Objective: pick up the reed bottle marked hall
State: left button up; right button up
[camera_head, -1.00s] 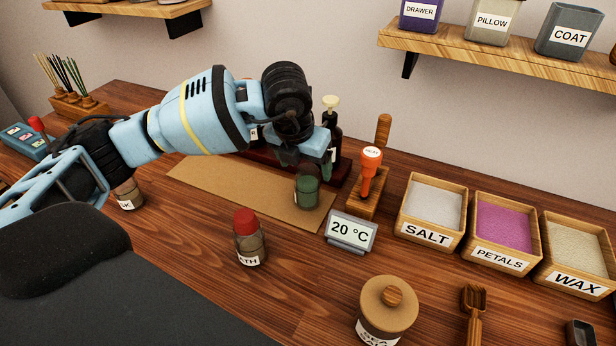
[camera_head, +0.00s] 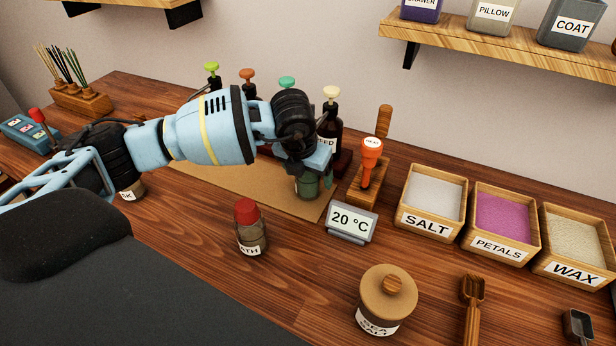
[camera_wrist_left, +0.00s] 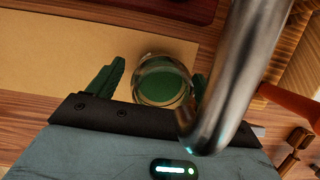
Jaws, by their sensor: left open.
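A small round glass bottle with green contents (camera_head: 307,187) stands on the brown mat (camera_head: 222,184), near its right end. No label shows on its visible side, so I cannot read whether it is marked hall. My left gripper (camera_head: 311,172) is open above and around this bottle and partly hides it. In the left wrist view, the glass bottle (camera_wrist_left: 162,80) lies between the two green fingers of my left gripper (camera_wrist_left: 155,84), nearer the right finger. A curved metal part hides some of the right side there. My right gripper is out of view.
Dropper bottles (camera_head: 330,128) stand in a rack behind my left arm. The orange-handled stamp (camera_head: 371,160) and temperature display (camera_head: 351,225) are close on the right. A red-capped jar (camera_head: 249,230) stands in front. Reeds (camera_head: 68,65) stand at the back left.

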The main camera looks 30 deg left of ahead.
aim_at(303, 192)
pick_arm(q)
jog(key=shift+f, duration=0.25)
jog(key=c, duration=1.3)
jog(key=shift+c, duration=0.2)
jog(key=shift+w+r, duration=0.1)
jog(key=shift+r, duration=0.1)
jog(key=shift+r, duration=0.35)
jog(key=shift+s+d+r, duration=0.1)
jog(key=shift+s+r, duration=0.05)
jog(key=shift+s, duration=2)
notch_tip(303, 192, up, 14)
jog(key=shift+f, duration=0.2)
jog(key=shift+w, duration=0.1)
